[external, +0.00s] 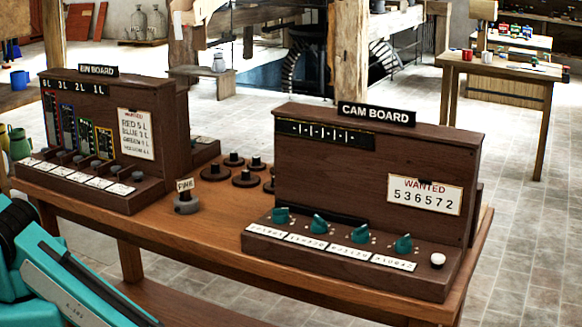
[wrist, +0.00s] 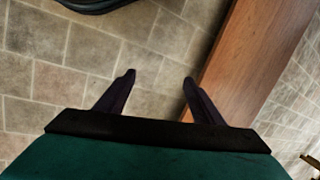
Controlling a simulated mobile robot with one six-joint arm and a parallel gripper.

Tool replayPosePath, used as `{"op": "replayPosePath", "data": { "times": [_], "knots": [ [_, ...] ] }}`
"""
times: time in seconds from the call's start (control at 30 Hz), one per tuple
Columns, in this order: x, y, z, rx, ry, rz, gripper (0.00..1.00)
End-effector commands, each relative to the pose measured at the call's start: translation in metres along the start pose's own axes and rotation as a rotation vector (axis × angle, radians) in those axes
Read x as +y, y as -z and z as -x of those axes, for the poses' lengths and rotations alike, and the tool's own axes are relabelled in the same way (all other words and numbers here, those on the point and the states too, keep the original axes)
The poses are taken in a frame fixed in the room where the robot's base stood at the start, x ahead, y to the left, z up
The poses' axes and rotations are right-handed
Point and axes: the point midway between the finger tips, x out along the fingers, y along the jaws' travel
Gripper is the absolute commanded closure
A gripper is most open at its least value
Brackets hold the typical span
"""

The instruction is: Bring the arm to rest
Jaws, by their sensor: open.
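My gripper (wrist: 158,80) shows in the wrist view with its two dark fingers spread apart and nothing between them. It points down over the tiled floor (wrist: 85,50), beside the edge of a wooden surface (wrist: 245,60) on the right. In the external view my teal arm is at the lower left, in front of the table, and the gripper itself cannot be seen there.
A wooden table (external: 225,215) carries the bin board (external: 100,110) at left and the cam board (external: 330,165) with teal knobs (external: 320,223) at right. A small labelled knob (external: 186,205) and several dark discs (external: 246,178) stand between them. Another table (external: 500,66) is behind.

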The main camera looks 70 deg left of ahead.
Motion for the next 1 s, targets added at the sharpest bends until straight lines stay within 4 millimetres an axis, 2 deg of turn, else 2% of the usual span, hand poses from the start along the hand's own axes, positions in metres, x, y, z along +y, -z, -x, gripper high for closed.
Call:
{"op": "replayPosePath", "data": {
  "times": [0.03,0.23,0.6,0.8,1.0],
  "knots": [
    [-0.010,-0.016,0.007,-0.033,-0.022,0.033,0.38],
    [-0.027,-0.068,0.013,-0.154,-0.114,0.148,0.38],
    [-0.037,-0.156,0.041,-0.353,-0.315,0.350,0.38],
    [-0.035,-0.185,0.056,-0.419,-0.405,0.426,0.38],
    [-0.032,-0.193,0.059,-0.440,-0.436,0.450,0.38]
  ]
}}
